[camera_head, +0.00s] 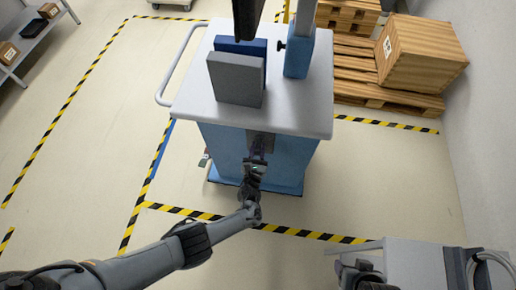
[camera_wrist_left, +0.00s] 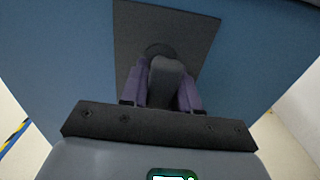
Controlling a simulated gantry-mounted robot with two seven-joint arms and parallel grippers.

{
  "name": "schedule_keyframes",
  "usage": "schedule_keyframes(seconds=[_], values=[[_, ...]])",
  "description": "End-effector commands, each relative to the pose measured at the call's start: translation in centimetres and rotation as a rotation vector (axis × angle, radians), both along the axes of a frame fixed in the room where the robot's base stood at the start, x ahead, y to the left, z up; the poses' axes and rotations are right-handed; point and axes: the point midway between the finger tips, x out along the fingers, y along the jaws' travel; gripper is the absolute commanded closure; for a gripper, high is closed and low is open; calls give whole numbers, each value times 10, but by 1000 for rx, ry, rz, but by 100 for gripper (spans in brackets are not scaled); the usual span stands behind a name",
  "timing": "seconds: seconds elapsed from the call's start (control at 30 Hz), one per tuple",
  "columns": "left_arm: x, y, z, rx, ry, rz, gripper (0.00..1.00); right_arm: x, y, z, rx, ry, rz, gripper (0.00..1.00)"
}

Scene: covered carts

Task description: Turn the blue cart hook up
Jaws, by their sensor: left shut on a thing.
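The blue cart (camera_head: 223,142) stands in the middle of the head view, with a pale grey top. A dark plate is fixed to its near blue face; the left wrist view shows this plate (camera_wrist_left: 133,35) close up. A dark grey hook (camera_wrist_left: 166,80) comes off a round mount on the plate and points toward the bottom of that view. My left gripper (camera_head: 257,158) is at the plate, and its purple fingers (camera_wrist_left: 161,88) are shut on the hook from both sides. The hook's lower end is hidden by the gripper. My right gripper (camera_head: 358,268) seems to be at the lower right, its fingers unclear.
Grey and blue panels (camera_head: 235,79) and a blue post base (camera_head: 298,57) stand on the cart top. A wooden crate (camera_head: 422,55) on pallets stands at the back right. A grey cart (camera_head: 415,265) is at the lower right. Floor left of the blue cart is clear.

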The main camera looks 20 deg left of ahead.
Motion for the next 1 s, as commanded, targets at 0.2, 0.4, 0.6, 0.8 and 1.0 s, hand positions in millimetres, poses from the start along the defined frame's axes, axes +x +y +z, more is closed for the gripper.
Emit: schedule_keyframes(seconds=[0.2, 0.4, 0.6, 0.8, 1.0], values=[[0, 0, 0, 3, 1, 0, 100, 0, 1, 0, 5, 0, -4, 38], [0, 0, 0, 2, 1, 0, 51, 0, 2, 0, 8, 0, -5, 38], [0, 0, 0, 1, 0, 0, 49, 0, 2, 0, 8, 0, -5, 38], [-5, -1, 0, 1, 2, -1, 49, 0, 1, 3, 6, 0, -4, 38], [-28, -6, 2, 0, 4, -1, 49, 0, 0, 16, 0, 0, 0, 38]])
